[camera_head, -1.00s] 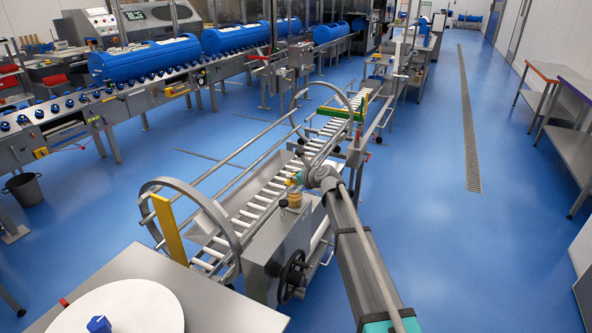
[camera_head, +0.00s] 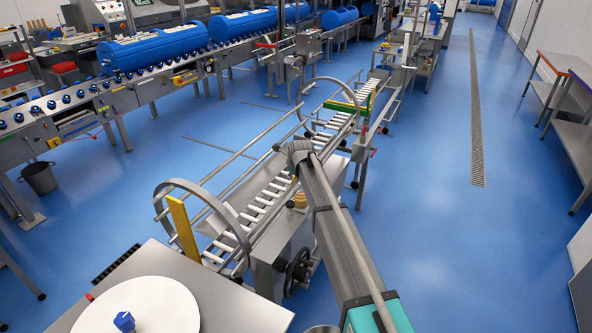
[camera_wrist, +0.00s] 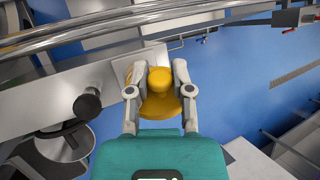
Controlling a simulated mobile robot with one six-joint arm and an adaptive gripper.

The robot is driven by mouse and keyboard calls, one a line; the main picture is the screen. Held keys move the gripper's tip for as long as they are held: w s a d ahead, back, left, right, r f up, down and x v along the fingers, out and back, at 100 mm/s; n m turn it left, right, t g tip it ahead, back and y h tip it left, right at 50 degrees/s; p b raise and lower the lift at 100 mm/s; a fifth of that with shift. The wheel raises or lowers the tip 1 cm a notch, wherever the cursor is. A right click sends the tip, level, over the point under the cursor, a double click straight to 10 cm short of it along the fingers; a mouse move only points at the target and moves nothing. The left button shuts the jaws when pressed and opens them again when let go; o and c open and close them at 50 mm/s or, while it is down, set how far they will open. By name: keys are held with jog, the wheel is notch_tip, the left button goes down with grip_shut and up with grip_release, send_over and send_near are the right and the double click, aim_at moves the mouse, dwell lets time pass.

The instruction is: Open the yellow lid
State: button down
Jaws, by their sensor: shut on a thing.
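The yellow lid (camera_wrist: 158,107) has a round knob (camera_wrist: 160,79) on top and shows in the middle of the wrist view. My gripper (camera_wrist: 156,73) has one finger on each side of the knob and is shut on the lid. The lid is over a grey metal surface; I cannot tell whether it rests there or is raised. In the head view a small yellow-tan piece (camera_head: 299,200) shows on the grey metal box beside the roller track, just left of my arm. My gripper is hidden behind the arm there.
A black handwheel (camera_head: 299,270) sits on the box's front. Steel rails and a large hoop (camera_head: 163,190) surround the roller track. A table with a white disc (camera_head: 150,305) and blue knob stands at the lower left.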

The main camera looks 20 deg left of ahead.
jog(key=a+h, duration=0.1)
jog(key=h, duration=0.1)
jog(key=n+h, duration=0.1)
jog(key=h, duration=0.1)
jog(key=a+f+h, duration=0.1)
jog(key=h, duration=0.1)
jog(key=shift+a+g+h, duration=0.3)
jog(key=shift+a, duration=0.05)
dwell(0.3)
jog(key=c, duration=0.5)
grip_release()
jog(key=shift+w, duration=0.1)
